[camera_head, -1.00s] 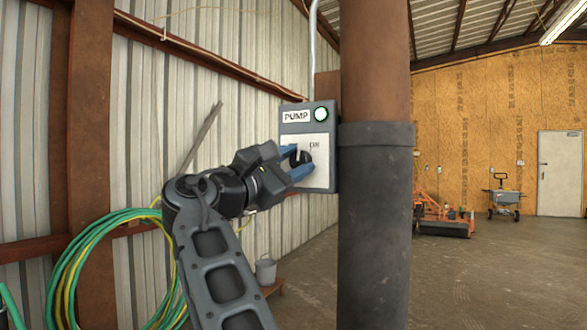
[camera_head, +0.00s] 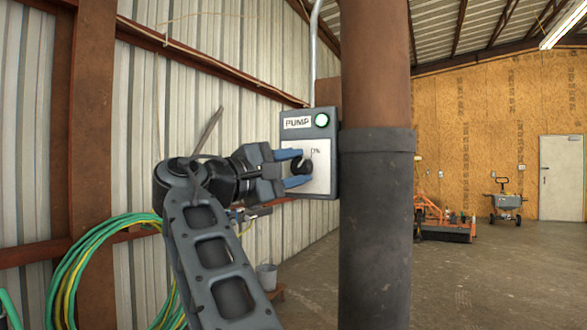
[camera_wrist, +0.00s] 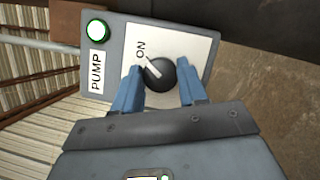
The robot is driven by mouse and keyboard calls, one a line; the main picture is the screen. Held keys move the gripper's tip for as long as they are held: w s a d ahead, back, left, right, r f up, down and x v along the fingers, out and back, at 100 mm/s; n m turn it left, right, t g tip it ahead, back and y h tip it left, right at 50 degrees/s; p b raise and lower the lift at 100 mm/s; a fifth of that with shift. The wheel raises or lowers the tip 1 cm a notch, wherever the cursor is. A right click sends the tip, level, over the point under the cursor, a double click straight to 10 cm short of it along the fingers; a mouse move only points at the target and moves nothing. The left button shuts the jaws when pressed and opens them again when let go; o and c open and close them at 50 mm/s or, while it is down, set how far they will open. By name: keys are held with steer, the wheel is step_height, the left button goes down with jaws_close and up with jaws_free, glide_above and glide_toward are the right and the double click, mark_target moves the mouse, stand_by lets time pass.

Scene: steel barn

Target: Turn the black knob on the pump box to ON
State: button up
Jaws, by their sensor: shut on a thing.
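The grey pump box (camera_head: 289,137) is fixed beside a rusty post; it also shows in the wrist view (camera_wrist: 119,40). It has a PUMP label, a lit green lamp (camera_head: 321,120) and a pale plate marked ON. The round black knob (camera_head: 302,167) is on this plate, and in the wrist view the knob (camera_wrist: 163,78) has a white pointer line aimed toward the ON mark. My gripper (camera_head: 305,167) is shut on the knob, with one blue finger on each side of it. The wrist view shows both fingers (camera_wrist: 161,72) at the knob's sides.
The thick post (camera_head: 376,230) stands just right of the box. A ribbed metal wall (camera_head: 255,85) is behind my arm. A green and yellow hose coil (camera_head: 85,265) hangs at left, and a bucket (camera_head: 266,276) is low down. Open floor (camera_head: 480,285) lies at right.

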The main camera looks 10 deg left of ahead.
steer(key=o, duration=1.1)
steer(key=shift+c, duration=0.2)
steer(key=b+v, duration=0.1)
steer(key=v, duration=0.6)
steer(key=shift+s+a, duration=0.3)
